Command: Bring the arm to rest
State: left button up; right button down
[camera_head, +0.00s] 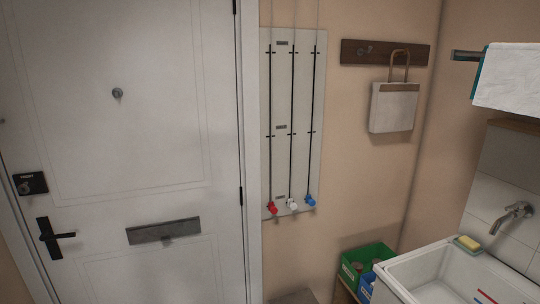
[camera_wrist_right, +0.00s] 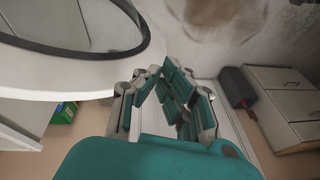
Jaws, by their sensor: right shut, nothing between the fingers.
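My right gripper (camera_wrist_right: 178,88) shows in the right wrist view, with teal pads and grey links. Its fingers are shut and nothing shows between them. It touches no object that I can make out. Neither arm shows in the head view, and my left gripper is in no view.
In the head view, a white door (camera_head: 130,180) fills the left. A pale bag (camera_head: 393,108) hangs from a wooden rail (camera_head: 350,53). A white sink (camera_head: 410,268) stands at the lower right, beside a green crate (camera_head: 370,257). A beige cabinet (camera_wrist_right: 285,95) shows in the wrist view.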

jog(key=s+d+r+t+h, duration=0.1)
jog(key=s+d+r+h, duration=0.2)
jog(key=d, duration=0.4)
notch_tip(320, 180, down, 32)
jog(key=s+f+g+y+b, duration=0.1)
jog(key=s+b, duration=0.1)
jog(key=b, duration=0.2)
pick_arm(q)
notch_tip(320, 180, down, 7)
jog(key=b, duration=0.3)
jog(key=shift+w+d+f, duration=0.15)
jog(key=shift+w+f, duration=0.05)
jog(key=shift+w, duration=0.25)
pick_arm(e)
jog(key=s+d+f+g, duration=0.1)
jog(key=s+d+f, duration=0.1)
jog(key=s+f, duration=1.4)
jog(key=shift+s+d+f+n+g, duration=0.2)
jog(key=shift+d+f+n+g, duration=0.15)
jog(key=shift+f, duration=0.4)
jog(key=shift+a, duration=0.1)
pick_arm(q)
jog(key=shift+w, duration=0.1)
